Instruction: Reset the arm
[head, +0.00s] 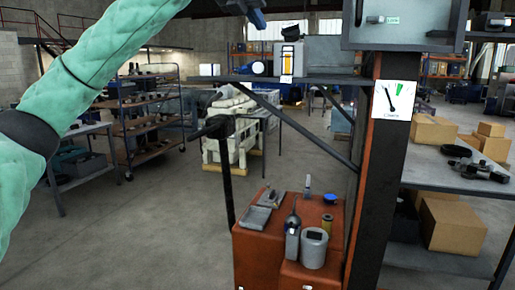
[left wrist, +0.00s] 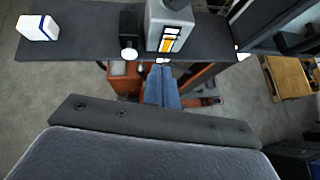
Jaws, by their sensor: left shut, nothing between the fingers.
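My left arm, in a green cover, comes in from the left and rises out of the top of the head view. My right gripper is in neither view.
The shelf (head: 325,80) is fixed to an orange column (head: 378,170) with a gauge sign (head: 394,100). A grey cabinet (head: 405,28) hangs above. An orange cabinet (head: 262,250) below carries cans and tools. A bench with boxes (head: 440,178) is at right.

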